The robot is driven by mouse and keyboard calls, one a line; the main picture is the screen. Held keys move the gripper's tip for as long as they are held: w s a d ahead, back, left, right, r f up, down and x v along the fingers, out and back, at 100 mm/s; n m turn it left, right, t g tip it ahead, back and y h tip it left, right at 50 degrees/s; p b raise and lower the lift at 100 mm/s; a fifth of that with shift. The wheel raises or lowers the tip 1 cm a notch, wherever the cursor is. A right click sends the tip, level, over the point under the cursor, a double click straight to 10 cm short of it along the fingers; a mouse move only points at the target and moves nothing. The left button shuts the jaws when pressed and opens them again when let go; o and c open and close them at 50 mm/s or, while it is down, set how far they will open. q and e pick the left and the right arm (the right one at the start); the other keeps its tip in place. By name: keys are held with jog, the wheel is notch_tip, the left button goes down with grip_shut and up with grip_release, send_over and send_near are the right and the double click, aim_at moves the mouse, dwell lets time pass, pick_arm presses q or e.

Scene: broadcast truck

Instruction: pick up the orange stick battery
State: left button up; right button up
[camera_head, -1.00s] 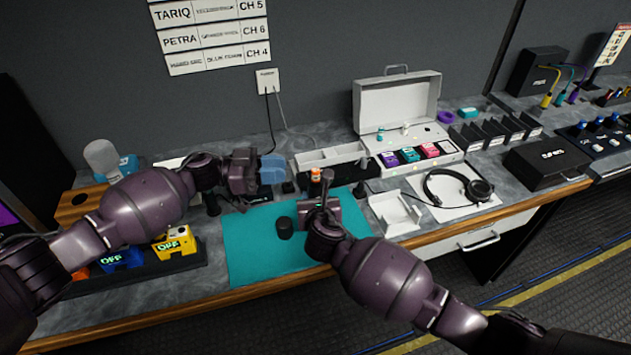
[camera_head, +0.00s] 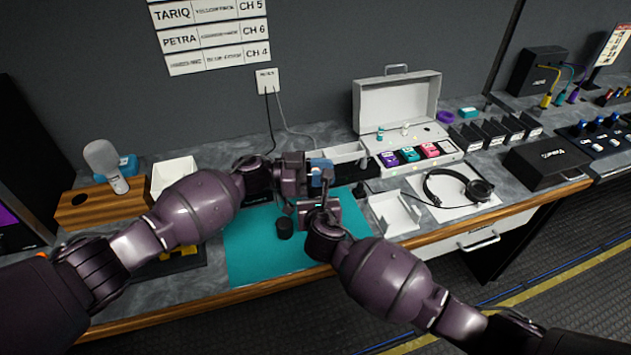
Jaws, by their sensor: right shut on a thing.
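The orange stick battery cannot be made out now; the spot where an orange top showed is behind my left gripper (camera_head: 317,172). My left gripper is over the back edge of the teal mat (camera_head: 255,262), with a blue piece at its tips. I cannot tell whether its jaws are open. My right gripper (camera_head: 323,192) is just below and in front of it, close to the left one. It is shut on a small dark thing, mostly hidden by the gripper. A short dark cylinder (camera_head: 284,229) stands on the mat to the left.
An open white case (camera_head: 395,103) with coloured packs stands behind right. A white holder (camera_head: 397,214) and headphones (camera_head: 457,187) lie to the right. A wooden block (camera_head: 90,210) with a microphone (camera_head: 104,160) is at left. The mat's front part is clear.

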pick_arm(q)
grip_shut()
dwell(0.3)
jog(key=shift+r, duration=0.1)
notch_tip(320, 180, up, 10)
dwell(0.5)
pick_arm(e)
jog(key=o, duration=1.2)
jog(key=shift+s, duration=0.1)
